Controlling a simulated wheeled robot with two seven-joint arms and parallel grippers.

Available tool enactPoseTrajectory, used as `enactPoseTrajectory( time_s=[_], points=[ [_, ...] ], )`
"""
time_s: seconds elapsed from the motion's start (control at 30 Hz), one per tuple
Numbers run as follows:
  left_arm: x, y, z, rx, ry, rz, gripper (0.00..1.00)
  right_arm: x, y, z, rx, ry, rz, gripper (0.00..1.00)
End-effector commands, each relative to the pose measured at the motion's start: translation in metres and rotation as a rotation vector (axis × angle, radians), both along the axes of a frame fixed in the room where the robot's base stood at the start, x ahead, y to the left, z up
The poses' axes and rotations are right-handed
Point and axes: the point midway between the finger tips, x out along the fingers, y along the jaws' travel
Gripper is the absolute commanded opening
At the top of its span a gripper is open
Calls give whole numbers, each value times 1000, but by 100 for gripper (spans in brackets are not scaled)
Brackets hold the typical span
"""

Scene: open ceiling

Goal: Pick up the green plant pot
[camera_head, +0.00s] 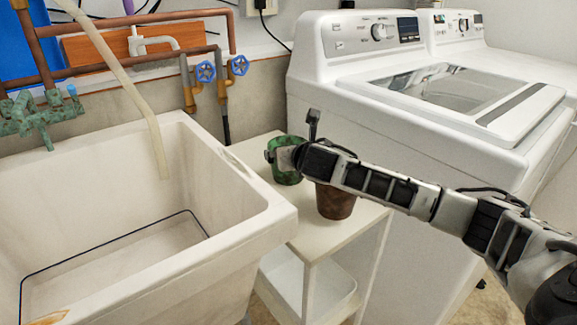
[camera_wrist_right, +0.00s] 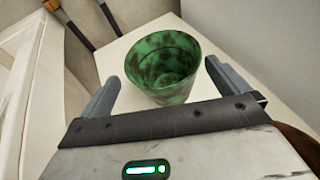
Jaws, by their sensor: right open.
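The green plant pot (camera_head: 286,174) stands upright on a small white shelf table (camera_head: 330,231) between the sink and the washer. It is mottled dark green and looks empty in the right wrist view (camera_wrist_right: 163,72). My right gripper (camera_head: 281,156) reaches in from the right at the pot's rim and hides part of it. In the right wrist view the gripper (camera_wrist_right: 160,88) is open, with one finger on each side of the pot. There is a gap between the pot and the left finger; the right finger is close to it. My left gripper is not in view.
A brown pot (camera_head: 335,203) stands right beside the green one, under my right arm. A deep white sink (camera_head: 262,196) is at the left, with pipes and blue valves (camera_head: 205,72) behind. A white washing machine (camera_head: 410,130) stands at the right. The table has a lower shelf (camera_head: 330,293).

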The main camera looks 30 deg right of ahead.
Motion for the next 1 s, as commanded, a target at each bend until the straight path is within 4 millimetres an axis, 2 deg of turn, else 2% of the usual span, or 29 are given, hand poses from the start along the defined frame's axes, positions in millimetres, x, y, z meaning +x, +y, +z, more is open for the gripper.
enactPoseTrajectory(
  time_s=[0.1,0.27,0.57,0.7,1.0],
  points=[
    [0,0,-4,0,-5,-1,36,17,-7,-10,3,0,-3,100],
    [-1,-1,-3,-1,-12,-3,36,33,-12,-16,1,0,-2,100],
    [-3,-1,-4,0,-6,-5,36,36,-13,-17,0,1,-1,100],
    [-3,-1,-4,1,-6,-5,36,36,-13,-17,0,1,-1,61],
    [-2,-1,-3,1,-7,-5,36,36,-13,-15,0,0,-1,60]
  ],
)
